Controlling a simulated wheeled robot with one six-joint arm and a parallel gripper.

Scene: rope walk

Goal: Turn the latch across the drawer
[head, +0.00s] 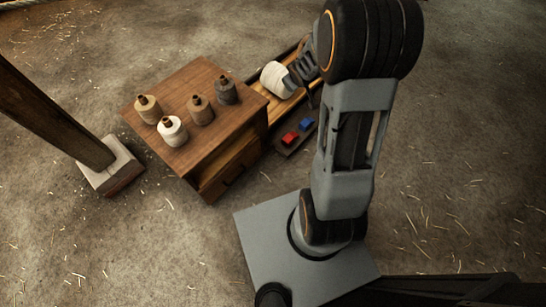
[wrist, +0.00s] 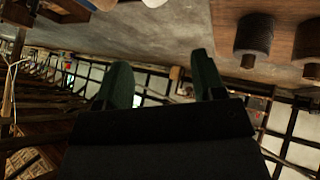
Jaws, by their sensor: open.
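The wooden cabinet (head: 190,85) stands left of my arm in the head view, with a drawer front (head: 222,178) on its near right side. A small dark piece shows on that front, but I cannot tell if it is the latch or how it is turned. My gripper (wrist: 160,62) is open in the wrist view, its two dark green fingers apart with nothing between them. Its fingertips are not clear in the head view. In the wrist view, the cabinet top (wrist: 284,35) is at the upper right, away from the fingers.
Several spools stand on the cabinet, including a white one (head: 172,130) and a grey one (head: 225,90). A small board with red (head: 290,138) and blue (head: 306,124) pieces lies right of it. A long open wooden tray (head: 261,86) is behind. A post (head: 50,115) stands left.

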